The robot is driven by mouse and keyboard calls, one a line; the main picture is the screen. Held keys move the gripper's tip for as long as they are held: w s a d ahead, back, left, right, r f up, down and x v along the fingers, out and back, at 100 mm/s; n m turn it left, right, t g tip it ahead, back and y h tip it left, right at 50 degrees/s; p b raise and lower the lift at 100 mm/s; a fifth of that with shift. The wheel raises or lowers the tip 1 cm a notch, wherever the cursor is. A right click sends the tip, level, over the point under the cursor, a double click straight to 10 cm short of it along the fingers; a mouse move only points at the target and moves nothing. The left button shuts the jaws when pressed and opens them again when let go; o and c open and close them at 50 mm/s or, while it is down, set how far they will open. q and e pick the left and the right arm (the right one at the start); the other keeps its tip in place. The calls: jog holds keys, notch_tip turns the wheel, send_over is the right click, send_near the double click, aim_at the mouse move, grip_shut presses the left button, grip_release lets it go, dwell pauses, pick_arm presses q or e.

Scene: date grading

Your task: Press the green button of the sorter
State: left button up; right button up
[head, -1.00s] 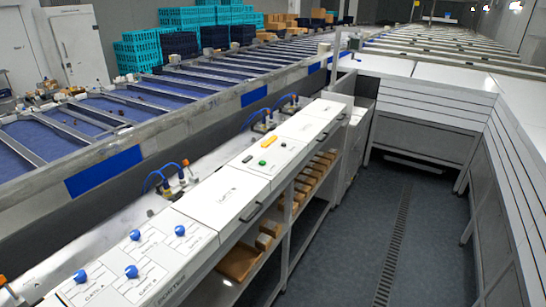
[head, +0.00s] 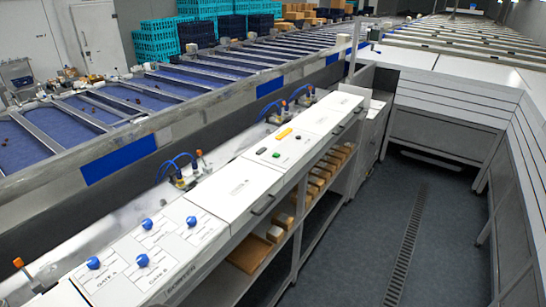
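The sorter's white control panel (head: 232,190) runs diagonally along the top of a shelf unit in the head view. The small green button (head: 276,155) sits on its upper section, right of the middle of the picture. A dark button (head: 261,150) is beside it on the left, a small red one (head: 300,142) is to its right, and an orange-yellow bar (head: 284,133) is above it. Neither of my grippers shows in the head view.
Blue knobs (head: 142,260) stand on the panel's near section. Blue sorting lanes (head: 40,142) run behind it. Small brown boxes (head: 283,221) lie on the shelf below. The floor (head: 360,225) to the right is clear, with a drain strip (head: 405,250) and white benches (head: 450,95) beyond.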

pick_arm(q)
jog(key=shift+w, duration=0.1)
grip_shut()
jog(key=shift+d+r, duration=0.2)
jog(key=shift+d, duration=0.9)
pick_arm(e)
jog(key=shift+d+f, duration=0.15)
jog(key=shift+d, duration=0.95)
